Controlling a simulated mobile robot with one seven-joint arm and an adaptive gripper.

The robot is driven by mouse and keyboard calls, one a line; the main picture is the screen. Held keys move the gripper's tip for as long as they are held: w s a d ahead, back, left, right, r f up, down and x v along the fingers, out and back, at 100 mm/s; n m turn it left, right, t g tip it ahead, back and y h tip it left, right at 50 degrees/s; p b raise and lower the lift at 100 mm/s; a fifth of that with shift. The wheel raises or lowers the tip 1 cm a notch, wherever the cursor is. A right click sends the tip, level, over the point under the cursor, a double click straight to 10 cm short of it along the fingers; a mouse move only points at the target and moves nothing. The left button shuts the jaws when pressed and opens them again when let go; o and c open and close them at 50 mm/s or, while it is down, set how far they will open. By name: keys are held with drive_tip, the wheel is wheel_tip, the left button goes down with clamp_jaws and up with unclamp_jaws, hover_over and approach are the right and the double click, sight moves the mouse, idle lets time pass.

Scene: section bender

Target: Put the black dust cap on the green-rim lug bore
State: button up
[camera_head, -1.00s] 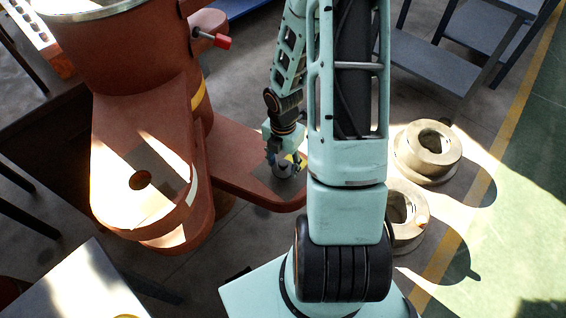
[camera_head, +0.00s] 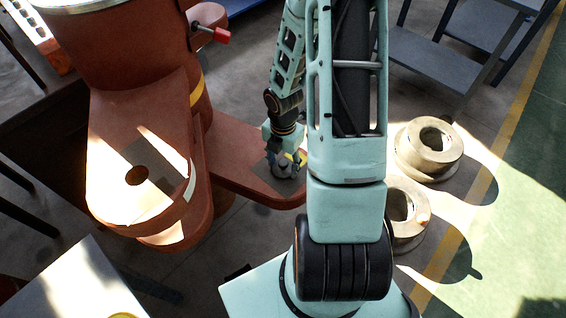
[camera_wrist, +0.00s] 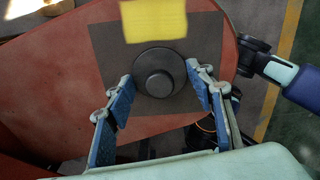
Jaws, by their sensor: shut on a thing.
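The black dust cap (camera_wrist: 159,72) is a dark round disc with a raised knob. It lies over a dark grey square mat on the red-brown shelf. My gripper (camera_wrist: 162,92) has its blue finger pads on either side of the cap's rim, shut on it. In the head view my gripper (camera_head: 284,168) is low over the shelf end, and the cap is hardly distinguishable there. A round dark bore (camera_head: 136,176) shows in the top of the red-brown lug at left. I cannot make out a green rim on it.
The dark mat (camera_wrist: 105,42) carries a yellow label (camera_wrist: 154,20). Two pale ring-shaped parts (camera_head: 428,150) stand on the floor at right. A white-topped table (camera_head: 75,285) is at lower left.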

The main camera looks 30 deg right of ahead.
sight(283, 163)
drive_tip(key=o, duration=1.2)
drive_tip(key=shift+f, duration=0.1)
wheel_tip(283, 163, up, 12)
